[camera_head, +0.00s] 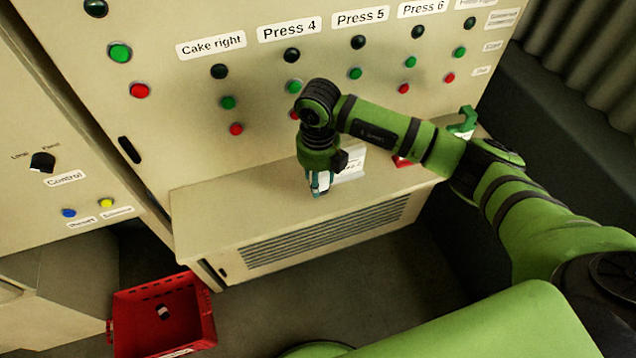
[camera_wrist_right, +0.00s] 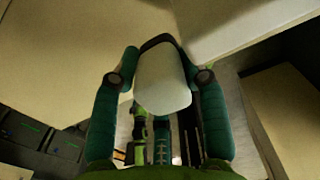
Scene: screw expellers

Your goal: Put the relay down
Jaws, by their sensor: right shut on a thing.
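My right gripper (camera_head: 320,184) points down over the beige ledge (camera_head: 225,212) in front of the panel. It is shut on a pale, rounded thing with a dark edge, which I take to be the relay (camera_wrist_right: 162,82). In the right wrist view the two teal fingers of my right gripper (camera_wrist_right: 162,62) flank it. In the head view only a small pale bit of it shows between the fingers. I cannot tell whether it touches the ledge. My left gripper is not in view.
A white card (camera_head: 350,166) with writing stands just behind the gripper. A green clamp-like thing (camera_head: 463,122) is at the ledge's right end. A red crate (camera_head: 205,300) on the floor holds a small black-and-white thing (camera_head: 163,312). The ledge's left part is clear. Buttons cover the panel behind.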

